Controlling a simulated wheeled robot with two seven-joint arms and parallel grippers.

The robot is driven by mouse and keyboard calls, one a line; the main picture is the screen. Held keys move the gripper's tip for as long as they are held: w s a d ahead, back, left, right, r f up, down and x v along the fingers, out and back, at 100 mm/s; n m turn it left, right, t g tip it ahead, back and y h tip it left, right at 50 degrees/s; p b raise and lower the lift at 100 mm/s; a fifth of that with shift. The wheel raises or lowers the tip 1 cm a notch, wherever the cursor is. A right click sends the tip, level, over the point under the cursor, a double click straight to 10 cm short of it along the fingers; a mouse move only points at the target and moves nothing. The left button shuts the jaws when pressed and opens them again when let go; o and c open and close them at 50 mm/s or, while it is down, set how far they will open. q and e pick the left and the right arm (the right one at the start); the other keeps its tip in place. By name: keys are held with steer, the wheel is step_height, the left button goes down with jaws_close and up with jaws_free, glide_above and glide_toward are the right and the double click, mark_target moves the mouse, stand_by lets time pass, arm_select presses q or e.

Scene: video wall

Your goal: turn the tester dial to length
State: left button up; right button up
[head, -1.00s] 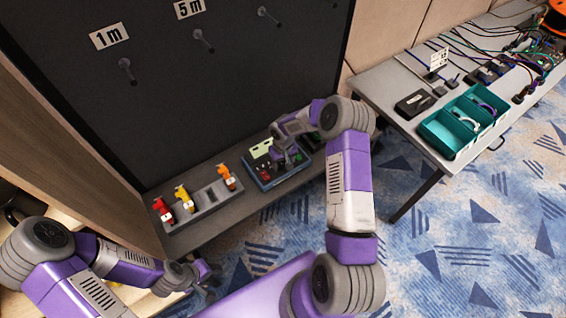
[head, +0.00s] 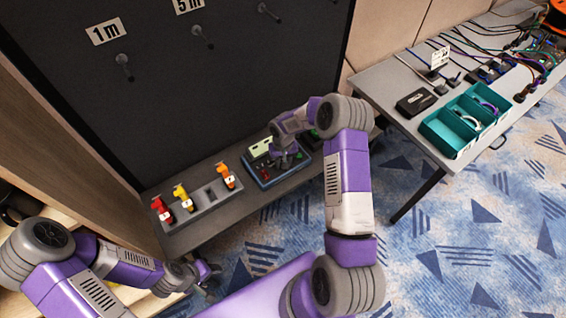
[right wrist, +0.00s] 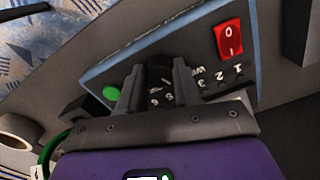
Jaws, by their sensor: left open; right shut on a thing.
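The tester (head: 258,180) is a blue-edged box with a pale screen, lying on the ledge below the dark wall. My right gripper (head: 286,158) reaches down over it and hides part of its face. In the right wrist view, the right gripper (right wrist: 158,78) is shut on the black tester dial (right wrist: 160,72), one finger on each side. White numbers and lettering are printed around the dial, but its pointer setting is not readable. A red rocker switch (right wrist: 229,38) and a green button (right wrist: 111,92) flank it. My left gripper (head: 208,274) is open and empty, low at left, away from the tester.
A grey holder (head: 208,197) with red, yellow and orange connectors stands left of the tester. The dark wall (head: 230,90) carries pegs labelled 1m and 5m. A grey side table (head: 385,88) at right holds teal bins (head: 437,136) and cables. Patterned carpet is clear between.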

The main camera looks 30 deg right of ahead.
steer(key=m+b, duration=0.2)
steer(key=shift+f+m, duration=0.1)
steer(key=shift+m, duration=0.2)
steer(key=m+b, duration=0.1)
steer(key=m, duration=0.2)
steer(key=shift+m+b, duration=0.3)
steer(key=shift+m, duration=0.1)
steer(key=shift+m+b, duration=0.3)
steer(key=shift+m, duration=2.6)
steer(key=o, duration=1)
steer(key=shift+o, duration=0.2)
steer(key=shift+r, duration=0.25)
